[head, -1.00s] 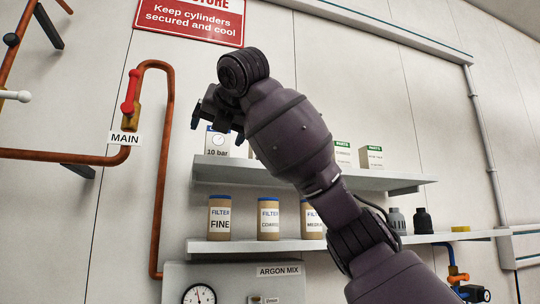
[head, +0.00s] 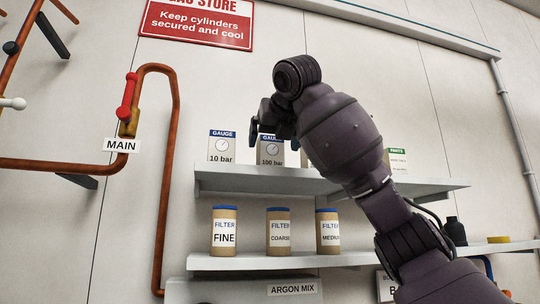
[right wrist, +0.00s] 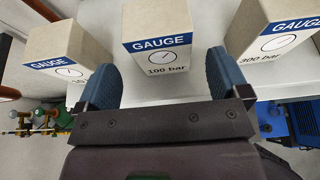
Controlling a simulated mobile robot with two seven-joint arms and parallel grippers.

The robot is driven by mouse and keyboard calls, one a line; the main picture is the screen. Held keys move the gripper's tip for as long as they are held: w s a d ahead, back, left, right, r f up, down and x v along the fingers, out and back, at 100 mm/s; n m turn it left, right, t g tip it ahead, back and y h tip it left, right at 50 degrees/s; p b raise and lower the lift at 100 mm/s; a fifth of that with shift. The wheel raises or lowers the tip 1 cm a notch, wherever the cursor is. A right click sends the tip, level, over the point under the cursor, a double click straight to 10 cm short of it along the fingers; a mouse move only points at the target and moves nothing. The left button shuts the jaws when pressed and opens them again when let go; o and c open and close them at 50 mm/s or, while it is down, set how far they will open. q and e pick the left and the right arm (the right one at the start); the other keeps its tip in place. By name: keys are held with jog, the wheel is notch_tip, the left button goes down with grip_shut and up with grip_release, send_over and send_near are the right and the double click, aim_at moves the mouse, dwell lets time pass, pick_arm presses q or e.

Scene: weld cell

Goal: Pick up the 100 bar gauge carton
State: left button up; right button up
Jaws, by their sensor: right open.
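The 100 bar gauge carton (head: 270,152) stands on the upper shelf (head: 240,180), with a blue GAUGE band and a dial picture. In the right wrist view the 100 bar carton (right wrist: 158,45) is upright just beyond the fingers, roughly centred between them. My right gripper (right wrist: 165,80) is open, with one blue finger pad toward each side of the carton; I cannot tell whether the fingertips overlap its sides. In the head view my right gripper (head: 272,120) is at the carton's upper front and hides part of its top. My left gripper is not in view.
The 10 bar gauge carton (head: 221,147) stands left of it; the 300 bar carton (right wrist: 275,35) stands right in the wrist view. Filter jars (head: 224,232) are on the lower shelf (head: 300,261). A copper pipe (head: 168,180) runs down the wall at left.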

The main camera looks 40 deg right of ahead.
aim_at(272, 148)
jog(key=shift+p+x, duration=0.45)
jog(key=shift+x, duration=2.45)
jog(key=shift+s+d, duration=0.1)
jog(key=c, duration=1.1)
jog(key=shift+r, duration=0.15)
